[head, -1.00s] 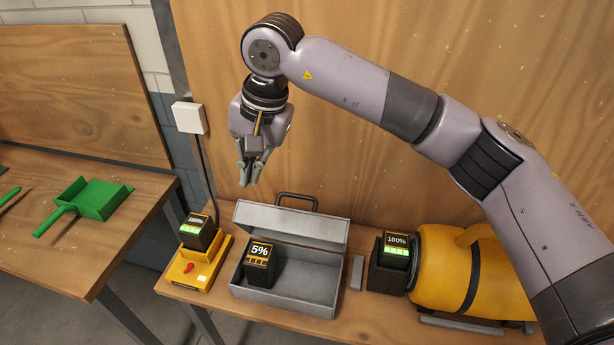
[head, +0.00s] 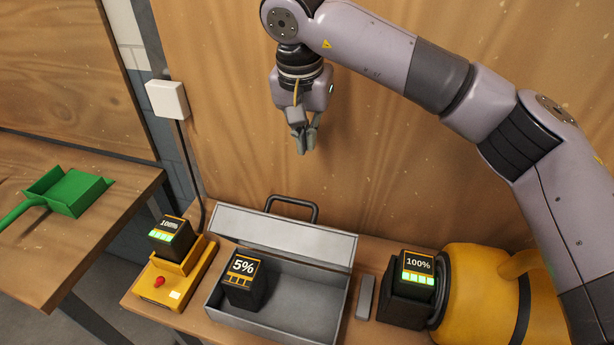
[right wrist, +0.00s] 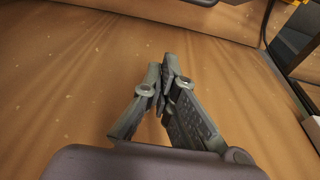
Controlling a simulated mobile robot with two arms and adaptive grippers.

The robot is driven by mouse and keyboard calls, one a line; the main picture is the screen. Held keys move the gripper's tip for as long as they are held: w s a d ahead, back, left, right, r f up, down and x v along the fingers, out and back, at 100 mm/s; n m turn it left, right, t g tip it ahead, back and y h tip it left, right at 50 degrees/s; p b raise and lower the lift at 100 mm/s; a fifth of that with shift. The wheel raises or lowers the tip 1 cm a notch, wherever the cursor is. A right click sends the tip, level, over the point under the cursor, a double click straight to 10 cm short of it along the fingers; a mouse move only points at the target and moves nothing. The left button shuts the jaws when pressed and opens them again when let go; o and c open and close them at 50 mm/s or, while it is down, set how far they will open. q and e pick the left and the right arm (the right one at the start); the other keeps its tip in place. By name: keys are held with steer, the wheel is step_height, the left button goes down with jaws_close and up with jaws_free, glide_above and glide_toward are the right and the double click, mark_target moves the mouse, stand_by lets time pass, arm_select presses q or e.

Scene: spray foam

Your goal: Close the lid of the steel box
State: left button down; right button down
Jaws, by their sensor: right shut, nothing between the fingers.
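The grey steel box (head: 287,303) stands on the wooden bench in the head view. Its lid (head: 285,237) is raised at the back, with a dark handle (head: 297,205) behind it. A black battery marked 5% (head: 242,283) sits in the box's left part. The rest of the box's inside looks empty. My right gripper (head: 306,148) is shut and empty, pointing down above and behind the lid, apart from it. In the right wrist view its fingers (right wrist: 163,88) are together with the wooden back panel beyond. My left gripper is not in view.
A yellow charger (head: 165,283) holding a battery stands left of the box. Right of the box are a small grey block (head: 366,297), a 100% battery (head: 417,268) and a yellow machine (head: 487,290). A green dustpan (head: 75,192) lies on the left bench.

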step_height(320, 180, down, 9)
steer(key=s+p, duration=0.2)
steer(key=p, duration=0.3)
steer(key=shift+a+p, duration=0.35)
steer(key=shift+p, duration=0.05)
